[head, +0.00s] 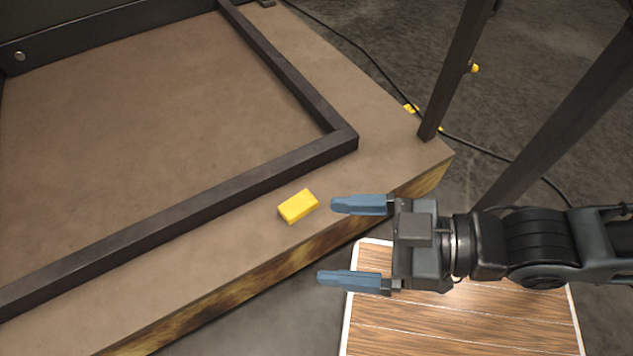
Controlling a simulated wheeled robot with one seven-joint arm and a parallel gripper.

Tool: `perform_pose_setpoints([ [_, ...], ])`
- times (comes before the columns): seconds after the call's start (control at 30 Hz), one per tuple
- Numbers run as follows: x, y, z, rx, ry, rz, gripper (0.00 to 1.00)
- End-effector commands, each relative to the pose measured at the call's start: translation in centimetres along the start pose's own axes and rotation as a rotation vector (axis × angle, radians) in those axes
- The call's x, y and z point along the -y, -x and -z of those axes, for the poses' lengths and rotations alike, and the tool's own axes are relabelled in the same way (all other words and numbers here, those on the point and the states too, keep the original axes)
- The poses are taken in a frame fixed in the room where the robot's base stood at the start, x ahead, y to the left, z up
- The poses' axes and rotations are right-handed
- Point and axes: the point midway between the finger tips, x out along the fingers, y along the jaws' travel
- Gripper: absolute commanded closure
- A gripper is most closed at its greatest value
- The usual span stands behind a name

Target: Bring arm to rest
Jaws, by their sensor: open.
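My gripper (340,242) is on the right of the head view, with its two blue fingers spread wide and pointing left. Nothing is between the fingers. It hangs over the far left part of a wooden-topped surface (460,320) and near the edge of a brown platform. My arm reaches in from the right edge of the picture.
A yellow block (298,206) lies on the brown platform (330,60), left of my upper finger and apart from it. A dark raised frame (230,190) borders the platform. Dark posts (455,75) stand at upper right. A black cable (375,65) runs along the grey floor.

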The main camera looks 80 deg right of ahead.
Motion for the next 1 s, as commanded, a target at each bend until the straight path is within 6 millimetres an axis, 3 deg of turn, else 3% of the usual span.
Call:
perform_pose_setpoints([
  [0.27,0.0,1.0,3.6,0.001,-0.001,-0.001,0.07],
  [0.7,0.0,3.5,12.8,0.001,-0.002,-0.001,0.07],
  [1.0,0.0,3.7,13.5,0.001,-0.001,-0.001,0.07],
])
